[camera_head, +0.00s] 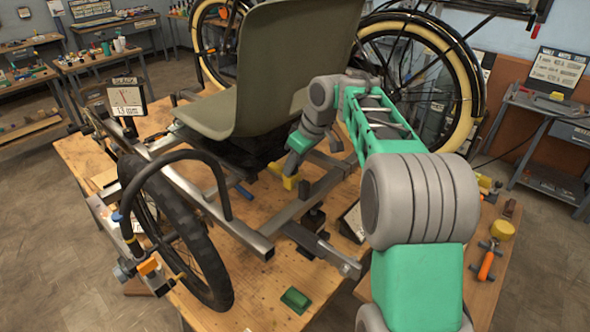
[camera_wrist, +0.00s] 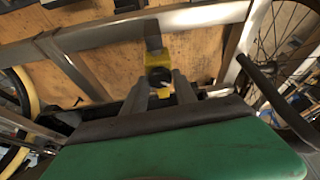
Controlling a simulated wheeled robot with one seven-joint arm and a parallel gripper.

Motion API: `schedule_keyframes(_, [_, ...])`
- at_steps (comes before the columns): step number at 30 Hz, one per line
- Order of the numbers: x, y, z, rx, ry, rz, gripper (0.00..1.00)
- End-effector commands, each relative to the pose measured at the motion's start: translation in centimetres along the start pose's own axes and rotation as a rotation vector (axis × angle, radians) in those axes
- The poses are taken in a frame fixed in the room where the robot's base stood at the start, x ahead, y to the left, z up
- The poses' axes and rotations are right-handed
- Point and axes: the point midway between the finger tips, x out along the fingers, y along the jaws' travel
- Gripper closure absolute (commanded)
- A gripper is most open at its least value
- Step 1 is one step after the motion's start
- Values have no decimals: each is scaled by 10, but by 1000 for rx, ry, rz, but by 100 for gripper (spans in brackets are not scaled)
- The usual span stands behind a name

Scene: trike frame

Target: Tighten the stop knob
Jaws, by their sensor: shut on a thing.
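In the wrist view a yellow block (camera_wrist: 157,55) sits on a grey bar of the trike frame, with a dark round stop knob (camera_wrist: 159,75) on its near side. My gripper's two fingers (camera_wrist: 160,83) lie on either side of the knob and are shut on it. In the head view my gripper (camera_head: 291,168) reaches down beside the seat to the yellow block (camera_head: 290,183). The knob itself is hidden there by the gripper, and how far it is turned cannot be told.
The grey trike frame (camera_head: 284,217) stands on a wooden bench (camera_head: 255,295). The green-grey seat (camera_head: 282,70) rises close to my gripper. A black front wheel (camera_head: 180,232) is at left and a large rear wheel (camera_head: 425,65) behind. A green object (camera_head: 295,299) lies on the bench.

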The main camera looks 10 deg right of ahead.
Motion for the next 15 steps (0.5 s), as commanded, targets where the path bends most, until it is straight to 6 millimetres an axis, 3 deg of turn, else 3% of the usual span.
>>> schedule_keyframes(15, [4,-6,0,433,1,180,100])
